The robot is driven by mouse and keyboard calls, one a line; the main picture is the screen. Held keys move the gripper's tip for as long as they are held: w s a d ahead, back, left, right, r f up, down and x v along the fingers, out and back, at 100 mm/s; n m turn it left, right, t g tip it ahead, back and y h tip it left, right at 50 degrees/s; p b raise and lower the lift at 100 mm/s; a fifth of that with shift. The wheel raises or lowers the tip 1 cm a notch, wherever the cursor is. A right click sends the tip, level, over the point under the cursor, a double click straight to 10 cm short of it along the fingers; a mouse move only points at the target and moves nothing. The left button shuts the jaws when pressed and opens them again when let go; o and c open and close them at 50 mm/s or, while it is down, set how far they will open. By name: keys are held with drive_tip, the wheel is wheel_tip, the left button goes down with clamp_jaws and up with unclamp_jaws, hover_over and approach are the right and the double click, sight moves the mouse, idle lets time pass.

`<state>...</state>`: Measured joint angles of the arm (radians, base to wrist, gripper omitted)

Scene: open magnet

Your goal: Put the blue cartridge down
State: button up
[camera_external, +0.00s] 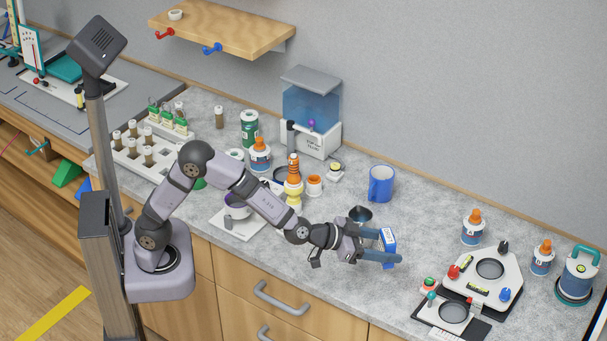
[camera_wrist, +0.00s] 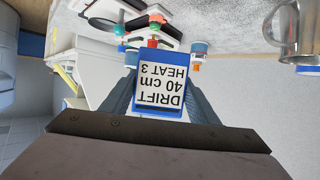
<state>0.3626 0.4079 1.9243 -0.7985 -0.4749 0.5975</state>
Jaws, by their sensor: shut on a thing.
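The blue cartridge (camera_wrist: 160,83) has a white label reading "DRIFT 40 cm HEAT 3", upside down in the wrist view. It also shows in the external view (camera_external: 389,237), at the end of my arm. My gripper (camera_external: 390,245) is shut on it, with one finger on each side. In the external view it is over the front middle of the grey counter (camera_external: 330,285). I cannot tell from these frames whether the cartridge touches the counter.
A blue mug (camera_external: 381,184) stands behind my gripper, with a small dark funnel-like cup (camera_external: 360,214) nearer. To the right are a white device (camera_external: 483,279) with a round opening and several bottles. An orange and yellow stack (camera_external: 293,182) stands left. Counter between gripper and device looks clear.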

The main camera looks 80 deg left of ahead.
drive_tip(key=shift+f+p, duration=0.45)
drive_tip(key=shift+f, duration=5.8)
drive_tip(key=shift+f, duration=0.15)
drive_tip(key=shift+f, duration=0.15)
drive_tip(key=o, duration=1.1)
drive_tip(key=shift+c, duration=0.2)
drive_tip(key=shift+r, duration=0.25)
drive_tip(key=shift+s+r, duration=0.1)
drive_tip(key=shift+s, duration=0.05)
drive_tip(key=b+v, duration=0.2)
drive_tip(key=v, duration=0.9)
drive_tip(key=shift+s+r, duration=0.2)
drive_tip(key=shift+s, duration=0.1)
drive_tip(key=shift+a, duration=0.1)
